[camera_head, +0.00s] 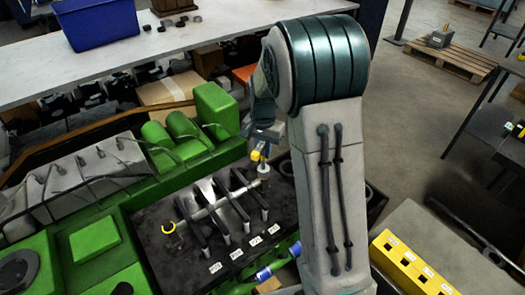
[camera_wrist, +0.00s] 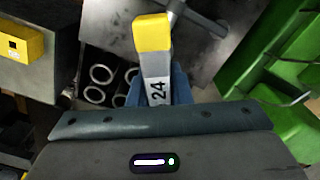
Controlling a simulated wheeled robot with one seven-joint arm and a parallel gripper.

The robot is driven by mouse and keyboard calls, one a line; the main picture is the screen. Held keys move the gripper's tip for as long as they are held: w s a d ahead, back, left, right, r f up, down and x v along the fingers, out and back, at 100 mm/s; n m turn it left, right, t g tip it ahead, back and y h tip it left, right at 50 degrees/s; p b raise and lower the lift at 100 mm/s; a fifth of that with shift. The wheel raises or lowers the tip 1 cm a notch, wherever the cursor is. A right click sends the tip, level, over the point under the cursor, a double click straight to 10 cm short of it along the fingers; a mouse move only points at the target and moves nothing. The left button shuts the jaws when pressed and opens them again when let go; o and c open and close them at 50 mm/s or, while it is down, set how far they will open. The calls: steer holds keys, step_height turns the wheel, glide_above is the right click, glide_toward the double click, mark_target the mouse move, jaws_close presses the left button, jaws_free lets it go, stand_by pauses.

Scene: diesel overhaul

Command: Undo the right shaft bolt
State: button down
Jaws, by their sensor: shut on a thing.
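My gripper (camera_head: 262,134) is shut on a grey tool with a yellow end, marked 24 (camera_wrist: 157,92). In the wrist view the yellow end points away from my gripper (camera_wrist: 162,85). In the head view the tool (camera_head: 255,155) hangs down at the right end of a light rocker shaft (camera_head: 212,209), which carries several dark arms on a black plate. A pale round piece shows just below the tool; I cannot tell whether they touch. The right bolt's head is not clearly visible.
The green engine (camera_head: 100,238) lies left of the plate. A yellow slotted rack (camera_head: 405,264) stands on a grey bench at the lower right. A blue bin (camera_head: 98,22) stands on the rear table. Open metal cylinders (camera_wrist: 101,75) show in the wrist view.

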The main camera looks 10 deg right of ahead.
steer(key=n, duration=0.3)
steer(key=shift+n, duration=0.4)
steer(key=n, duration=0.3)
steer(key=shift+d+r+n+b, duration=0.1)
steer(key=shift+n+b, duration=0.2)
steer(key=n, duration=0.3)
steer(key=shift+n, duration=0.3)
steer(key=n, duration=0.3)
steer(key=shift+r+n, duration=0.1)
steer(key=shift+n, duration=0.2)
steer(key=n+p, duration=0.1)
steer(key=n, duration=0.2)
steer(key=shift+n, duration=0.3)
steer(key=n+p, duration=0.1)
steer(key=n, duration=0.2)
steer(key=shift+r+n+p, duration=0.1)
steer(key=shift+n+p, duration=0.2)
steer(key=shift+n, duration=0.1)
steer(key=n+p, duration=0.1)
steer(key=n, duration=0.2)
steer(key=shift+d+n+p, duration=0.1)
steer(key=shift+n+p, duration=0.2)
steer(key=shift+p, duration=0.1)
steer(key=shift+n, duration=0.9)
steer(key=shift+p, duration=0.3)
